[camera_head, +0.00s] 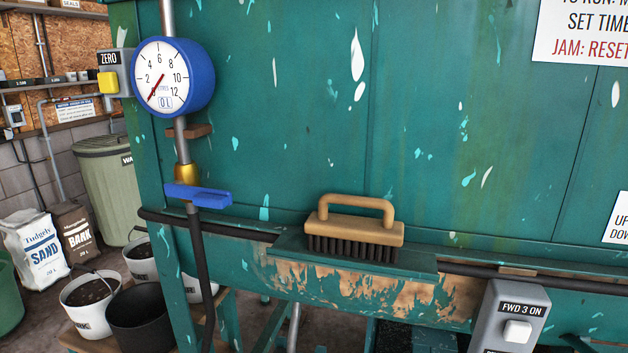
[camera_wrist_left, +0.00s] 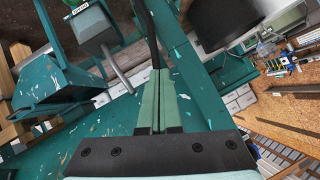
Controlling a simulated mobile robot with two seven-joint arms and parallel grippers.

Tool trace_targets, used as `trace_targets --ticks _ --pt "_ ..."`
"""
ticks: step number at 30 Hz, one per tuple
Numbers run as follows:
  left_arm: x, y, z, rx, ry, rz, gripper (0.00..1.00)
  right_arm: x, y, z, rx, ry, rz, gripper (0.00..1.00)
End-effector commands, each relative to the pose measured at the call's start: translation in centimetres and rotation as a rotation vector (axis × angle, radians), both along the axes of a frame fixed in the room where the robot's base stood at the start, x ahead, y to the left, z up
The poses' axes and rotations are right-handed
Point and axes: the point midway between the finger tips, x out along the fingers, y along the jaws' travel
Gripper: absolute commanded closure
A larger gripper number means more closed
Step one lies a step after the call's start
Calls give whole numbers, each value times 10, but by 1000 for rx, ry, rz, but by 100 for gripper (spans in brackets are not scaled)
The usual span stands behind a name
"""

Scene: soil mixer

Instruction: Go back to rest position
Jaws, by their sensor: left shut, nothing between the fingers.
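My left gripper (camera_wrist_left: 157,80) shows only in the left wrist view. Its two pale green fingers lie side by side, shut, with nothing between them. The fingers do not appear to touch anything. Neither gripper nor arm appears in the head view, and my right gripper is in neither view.
The green soil mixer (camera_head: 300,120) fills most of the head view. It bears a blue dial gauge (camera_head: 172,77), a blue valve handle (camera_head: 198,195), a wooden brush (camera_head: 355,230) on a ledge and a grey switch box (camera_head: 508,315). Buckets (camera_head: 88,297) and sacks stand left.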

Motion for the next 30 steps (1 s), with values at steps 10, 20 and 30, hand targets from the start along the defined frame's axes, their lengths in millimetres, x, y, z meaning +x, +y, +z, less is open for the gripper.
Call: trace_targets --ticks 10,20,30 --pt "-153 -26 -111 -13 232 -114 100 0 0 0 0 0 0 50" --pt "-197 -78 -132 -182 271 -48 100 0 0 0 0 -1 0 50" --pt "-191 -149 -125 -432 248 105 100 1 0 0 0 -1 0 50"
